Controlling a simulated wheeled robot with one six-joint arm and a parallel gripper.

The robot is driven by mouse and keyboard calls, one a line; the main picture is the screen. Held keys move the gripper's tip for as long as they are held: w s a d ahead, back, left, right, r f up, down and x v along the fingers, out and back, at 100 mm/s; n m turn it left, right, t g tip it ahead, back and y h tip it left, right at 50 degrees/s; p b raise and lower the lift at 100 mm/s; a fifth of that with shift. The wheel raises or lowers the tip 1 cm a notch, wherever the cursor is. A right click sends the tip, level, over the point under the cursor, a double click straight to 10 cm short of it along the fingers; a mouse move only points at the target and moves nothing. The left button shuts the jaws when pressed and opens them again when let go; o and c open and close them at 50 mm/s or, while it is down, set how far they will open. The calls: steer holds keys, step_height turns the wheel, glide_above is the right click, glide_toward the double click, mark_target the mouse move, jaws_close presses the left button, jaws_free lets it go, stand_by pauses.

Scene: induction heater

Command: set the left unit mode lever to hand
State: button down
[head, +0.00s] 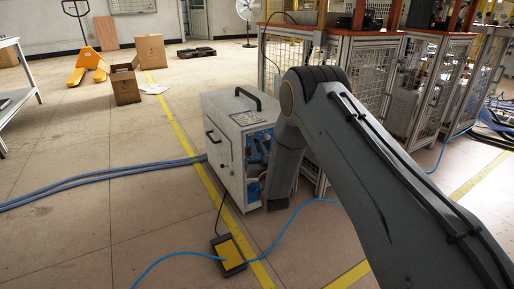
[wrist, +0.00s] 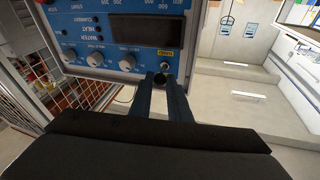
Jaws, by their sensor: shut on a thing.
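The left unit (head: 223,163) is a light grey cabinet with a black top handle and a blue front panel, partly covered by my arm in the head view. In the wrist view the blue panel (wrist: 90,47) fills the upper part, with a dark display, knobs and a small yellow label. The mode lever (wrist: 165,66) shows as a small metal stub below that label. My gripper (wrist: 160,80) is at the panel's lower right, its fingers closed around the lever's end. Most of the lever and its setting are hidden between the fingers. The head view hides my gripper.
A black and yellow foot pedal (head: 228,255) lies on the floor before the unit, with a blue hose (head: 290,222) near it. Wire-mesh cages (head: 350,75) stand behind and right. Cardboard boxes (head: 124,85) stand farther back. Floor at the left is mostly open.

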steer(key=f+m+t+b, duration=0.1)
steer(key=t+b, duration=0.1)
steer(key=f+m+t+b, duration=0.1)
steer(key=t+b, duration=0.2)
steer(key=w+f+m+t+h+b, duration=0.1)
steer(key=m+t+b, duration=0.1)
steer(key=b, duration=0.1)
steer(key=shift+a+f+t, duration=0.3)
steer(key=shift+a+f, duration=0.05)
steer(key=shift+f, duration=0.05)
steer(key=shift+b, duration=0.4)
steer(key=c, duration=1.7)
jaws_free()
steer(key=shift+o, duration=0.2)
steer(key=shift+s+p, duration=0.15)
steer(key=shift+p, duration=0.4)
